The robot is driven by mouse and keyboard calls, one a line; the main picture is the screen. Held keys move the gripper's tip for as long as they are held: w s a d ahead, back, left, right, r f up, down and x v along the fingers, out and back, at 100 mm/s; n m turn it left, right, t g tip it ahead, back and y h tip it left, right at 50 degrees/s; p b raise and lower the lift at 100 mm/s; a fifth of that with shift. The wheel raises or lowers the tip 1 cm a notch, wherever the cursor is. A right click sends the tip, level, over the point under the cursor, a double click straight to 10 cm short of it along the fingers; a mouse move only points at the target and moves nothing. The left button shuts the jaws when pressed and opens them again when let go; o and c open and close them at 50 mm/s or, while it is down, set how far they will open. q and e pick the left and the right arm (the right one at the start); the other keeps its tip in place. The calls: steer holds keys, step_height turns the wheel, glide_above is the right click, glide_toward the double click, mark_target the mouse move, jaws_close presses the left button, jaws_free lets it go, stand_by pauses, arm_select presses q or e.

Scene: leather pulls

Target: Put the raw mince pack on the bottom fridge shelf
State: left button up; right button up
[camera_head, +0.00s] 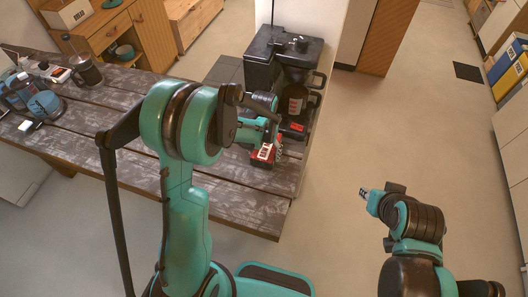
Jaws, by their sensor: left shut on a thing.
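A small dark pack with red on it and a white label, which looks like the raw mince pack (264,154), is at the table's right end. My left gripper (274,140) is shut on it, partly hidden by my own arm. I cannot tell whether the pack touches the table or is lifted. My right gripper (369,196) is over the floor at right, away from the table; its fingers are too small to read. No fridge shelf can be made out.
A black machine (290,60) stands at the table's far right end, just behind the pack. A dark mug (87,73) and other items are on the left of the wooden table (120,110). Open floor lies to the right.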

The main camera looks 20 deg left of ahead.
arm_select(q)
steer(key=o, duration=1.5)
steer(key=shift+o, duration=0.2)
